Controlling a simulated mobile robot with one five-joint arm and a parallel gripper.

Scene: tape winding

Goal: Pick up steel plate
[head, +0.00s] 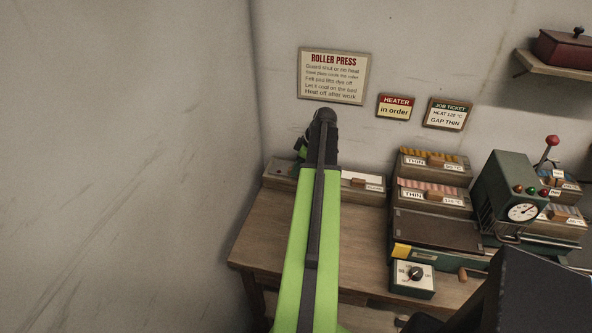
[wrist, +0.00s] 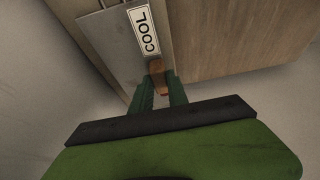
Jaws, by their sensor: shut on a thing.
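A grey steel plate (wrist: 103,38) with a white label reading COOL shows at the top left of the wrist view. A small brown handle (wrist: 155,67) sits at its near edge. My gripper (wrist: 160,82) is shut on this handle, one green finger on each side. I cannot tell whether the plate is resting or lifted. In the head view my arm reaches to the back left of the wooden bench and hides the gripper and most of what it holds.
Labelled trays (head: 432,198), a control box (head: 413,278) and the green press (head: 508,190) stand to the right. The wall is close on the left. Bare wooden bench (head: 362,235) shows between.

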